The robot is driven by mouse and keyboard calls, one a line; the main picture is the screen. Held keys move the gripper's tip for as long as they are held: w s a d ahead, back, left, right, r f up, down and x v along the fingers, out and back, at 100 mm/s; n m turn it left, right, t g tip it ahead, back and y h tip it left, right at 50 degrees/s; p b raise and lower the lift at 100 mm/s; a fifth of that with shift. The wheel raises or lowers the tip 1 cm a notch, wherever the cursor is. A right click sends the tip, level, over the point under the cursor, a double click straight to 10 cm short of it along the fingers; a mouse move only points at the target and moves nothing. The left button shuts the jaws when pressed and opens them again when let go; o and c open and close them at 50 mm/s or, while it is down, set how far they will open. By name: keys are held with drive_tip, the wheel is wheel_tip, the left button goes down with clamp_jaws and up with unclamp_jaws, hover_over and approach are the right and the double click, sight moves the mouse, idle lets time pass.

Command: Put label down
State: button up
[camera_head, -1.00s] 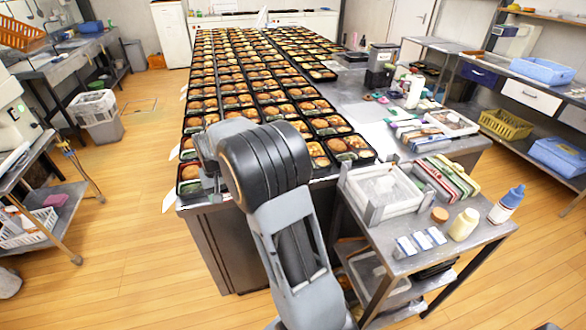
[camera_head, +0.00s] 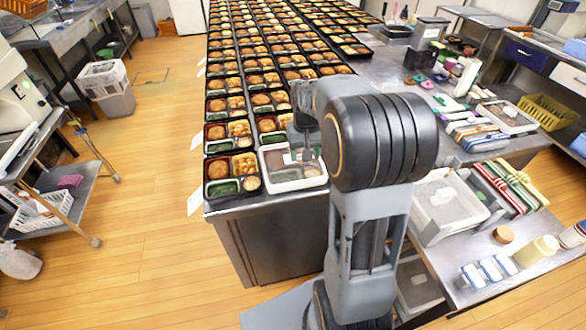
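My arm reaches over the front end of the long table. My gripper (camera_head: 304,152) points down, low over a white-rimmed tray (camera_head: 268,178) at the table's front edge. The gripper is small and dark here, and I cannot tell whether its fingers are open or shut. I cannot make out a label in the gripper. White paper-like slips stick out along the table's left edge, one at the front corner (camera_head: 195,203) and another further back (camera_head: 197,139). Whether these are labels is not clear. My arm hides part of the table to the right of the white-rimmed tray.
Rows of black bento trays (camera_head: 218,188) fill the table's left and back. A side cart with a white bin (camera_head: 432,228), coloured slats (camera_head: 508,185) and bottles stands at the front right. A grey waste bin (camera_head: 117,104) stands left. The floor between is clear.

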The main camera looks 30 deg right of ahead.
drive_tip(key=s+d+r, duration=0.2)
drive_tip(key=s, duration=0.3)
drive_tip(key=s+d+r, duration=0.2)
drive_tip(key=s+r, duration=0.1)
drive_tip(key=s, duration=0.3)
drive_tip(key=p, duration=0.3)
hover_over(297, 175)
drive_tip(key=shift+n, duration=0.4)
wheel_tip(297, 175, down, 9)
drive_tip(key=shift+s+f, duration=0.1)
drive_tip(key=shift+s, duration=0.05)
drive_tip(key=shift+w+f, duration=0.2)
drive_tip(key=shift+f, duration=1.7)
drive_tip(key=shift+f, duration=0.1)
